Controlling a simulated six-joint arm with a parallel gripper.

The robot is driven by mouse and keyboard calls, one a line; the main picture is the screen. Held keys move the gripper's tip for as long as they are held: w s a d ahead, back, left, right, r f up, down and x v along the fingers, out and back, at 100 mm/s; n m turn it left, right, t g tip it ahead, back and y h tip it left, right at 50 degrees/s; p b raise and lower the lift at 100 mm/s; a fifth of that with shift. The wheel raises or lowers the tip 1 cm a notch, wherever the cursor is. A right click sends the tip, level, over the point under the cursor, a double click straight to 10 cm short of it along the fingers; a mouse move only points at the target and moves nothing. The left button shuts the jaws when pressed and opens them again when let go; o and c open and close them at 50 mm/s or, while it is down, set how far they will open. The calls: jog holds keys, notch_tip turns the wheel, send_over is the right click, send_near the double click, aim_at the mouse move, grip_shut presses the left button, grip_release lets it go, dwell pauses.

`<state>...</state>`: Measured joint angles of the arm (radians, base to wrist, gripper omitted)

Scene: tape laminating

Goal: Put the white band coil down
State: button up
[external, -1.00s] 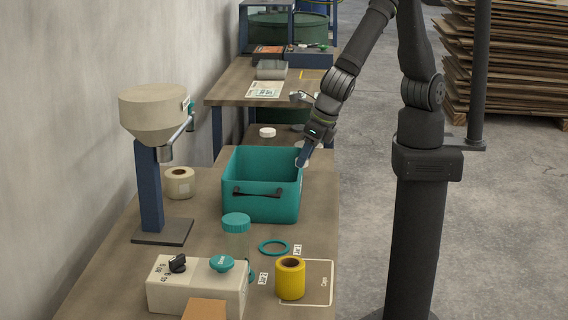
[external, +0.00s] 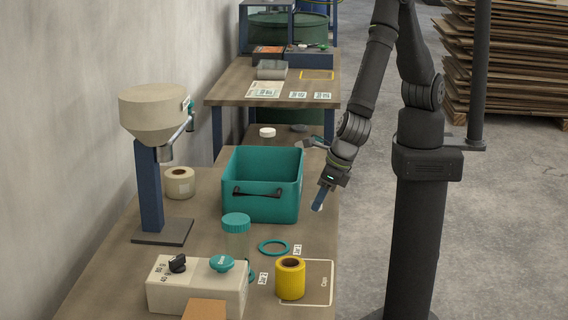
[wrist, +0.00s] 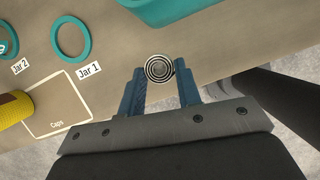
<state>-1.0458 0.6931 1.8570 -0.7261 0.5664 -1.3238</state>
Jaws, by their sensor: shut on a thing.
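The white band coil (wrist: 159,68) is a small disc with a dark spiral, seen end-on between the two blue fingertips in the wrist view. My gripper (wrist: 160,80) is shut on it. In the external view my gripper (external: 319,204) points down, just right of the teal bin (external: 272,207), near the table's right edge. It seems to be above the table, but the exact height cannot be told. The coil is too small to make out clearly in the external view.
A teal ring (external: 274,247) lies by the Jar 1 label. A yellow roll (external: 290,279) stands at the marked Caps area (external: 318,290). A jar with a teal lid (external: 236,222), a control box (external: 196,288) and a cream roll (external: 179,183) stand further left.

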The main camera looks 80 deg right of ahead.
aim_at(318, 224)
jog(key=shift+f, duration=2.35)
jog(key=shift+f, duration=0.15)
jog(key=o, duration=0.9)
jog(key=shift+o, duration=0.2)
jog(key=v, duration=1.2)
